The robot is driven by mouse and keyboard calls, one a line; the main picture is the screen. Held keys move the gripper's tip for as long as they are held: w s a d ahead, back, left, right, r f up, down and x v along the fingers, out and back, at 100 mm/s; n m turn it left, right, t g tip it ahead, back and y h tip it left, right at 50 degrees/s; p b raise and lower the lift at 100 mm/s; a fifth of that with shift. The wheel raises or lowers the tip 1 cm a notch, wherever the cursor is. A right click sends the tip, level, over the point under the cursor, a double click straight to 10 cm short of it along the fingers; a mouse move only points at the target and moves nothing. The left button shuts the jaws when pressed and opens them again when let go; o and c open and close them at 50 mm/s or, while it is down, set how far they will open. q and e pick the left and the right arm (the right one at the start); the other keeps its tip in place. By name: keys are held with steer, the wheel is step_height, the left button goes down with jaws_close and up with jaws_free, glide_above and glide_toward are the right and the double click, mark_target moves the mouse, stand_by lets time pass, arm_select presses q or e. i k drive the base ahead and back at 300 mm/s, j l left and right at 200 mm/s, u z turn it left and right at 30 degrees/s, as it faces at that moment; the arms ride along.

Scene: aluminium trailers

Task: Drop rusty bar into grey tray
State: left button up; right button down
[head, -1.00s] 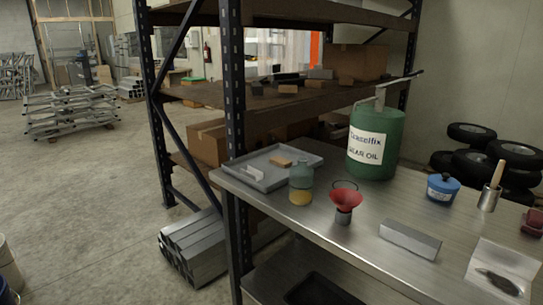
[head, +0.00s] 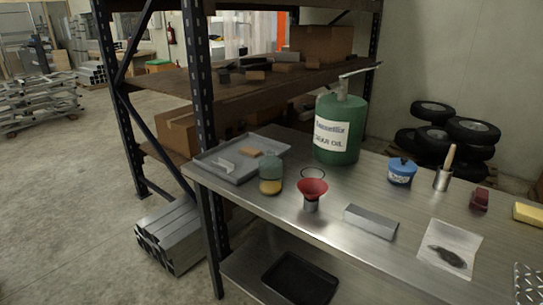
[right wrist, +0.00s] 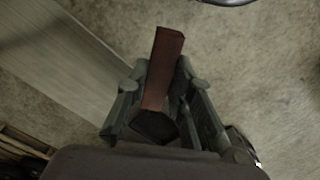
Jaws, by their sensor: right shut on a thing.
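The rusty bar (right wrist: 164,65) is a reddish-brown block in the right wrist view. My right gripper (right wrist: 163,95) is shut on it, and the bar sticks out past the fingers over the concrete floor. The grey tray (head: 213,173) lies at the far left end of the metal bench in the head view. It holds a tan block (head: 249,152) and a light angled piece (head: 224,164). Neither gripper shows in the head view.
On the bench (head: 325,233) stand a green oil can (head: 337,145), a yellow-filled bottle (head: 270,175), a red funnel (head: 312,190), a grey metal bar (head: 370,221) and a blue tin (head: 402,172). A shelf rack (head: 205,110) rises behind the tray.

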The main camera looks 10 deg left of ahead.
mark_target(245, 158)
steer(key=i+j+z, duration=0.2)
steer(key=j, duration=0.15)
steer(key=i+j+z, duration=0.2)
steer(key=j, duration=0.15)
steer(key=j+z, duration=0.2)
steer(key=j, duration=0.2)
steer(key=i+j+z, duration=0.2)
steer(key=j, duration=0.2)
steer(key=i+j, duration=0.1)
steer(key=j, duration=0.85)
steer(key=i+j+z, duration=0.15)
steer(key=j, duration=1.7)
